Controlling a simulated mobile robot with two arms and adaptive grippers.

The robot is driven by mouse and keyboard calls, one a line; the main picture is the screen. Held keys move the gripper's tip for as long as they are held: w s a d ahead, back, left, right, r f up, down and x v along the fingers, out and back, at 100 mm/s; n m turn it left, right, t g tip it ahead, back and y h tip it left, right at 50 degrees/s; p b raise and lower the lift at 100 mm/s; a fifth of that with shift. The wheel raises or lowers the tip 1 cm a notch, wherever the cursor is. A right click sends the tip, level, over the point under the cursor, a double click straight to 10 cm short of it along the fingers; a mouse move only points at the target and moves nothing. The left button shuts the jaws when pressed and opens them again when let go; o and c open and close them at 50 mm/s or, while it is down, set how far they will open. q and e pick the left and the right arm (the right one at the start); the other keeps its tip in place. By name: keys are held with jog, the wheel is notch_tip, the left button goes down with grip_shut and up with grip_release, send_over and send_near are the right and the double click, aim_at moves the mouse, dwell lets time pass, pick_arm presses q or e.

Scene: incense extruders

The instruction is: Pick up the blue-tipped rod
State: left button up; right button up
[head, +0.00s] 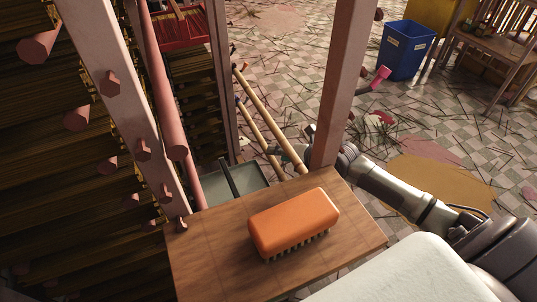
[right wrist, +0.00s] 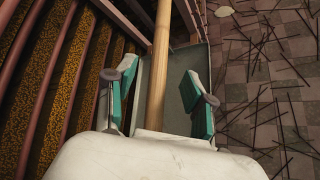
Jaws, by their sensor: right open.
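Two pale wooden rods lean side by side beyond the small wooden table in the head view: a longer rod (head: 268,115) and a shorter rod (head: 257,127). Their tips are too small for me to tell clearly which is blue. My right gripper (head: 290,152) is beside their lower parts, partly hidden by a post. In the right wrist view, my right gripper (right wrist: 157,92) is open, with teal pads on either side of one wooden rod (right wrist: 160,65). Both pads look apart from the rod. The rod's tip is out of that view. My left gripper is not in view.
An orange brush (head: 294,222) lies on the wooden table (head: 205,250). A pinkish post (head: 345,75) rises at the table's far edge. A pegged rack (head: 120,110) fills the left. A grey tray (head: 225,190) is below the rods. A blue bin (head: 405,50) stands farther back.

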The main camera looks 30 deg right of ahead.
jog(key=shift+x, duration=1.55)
jog(key=shift+s, duration=0.1)
grip_shut()
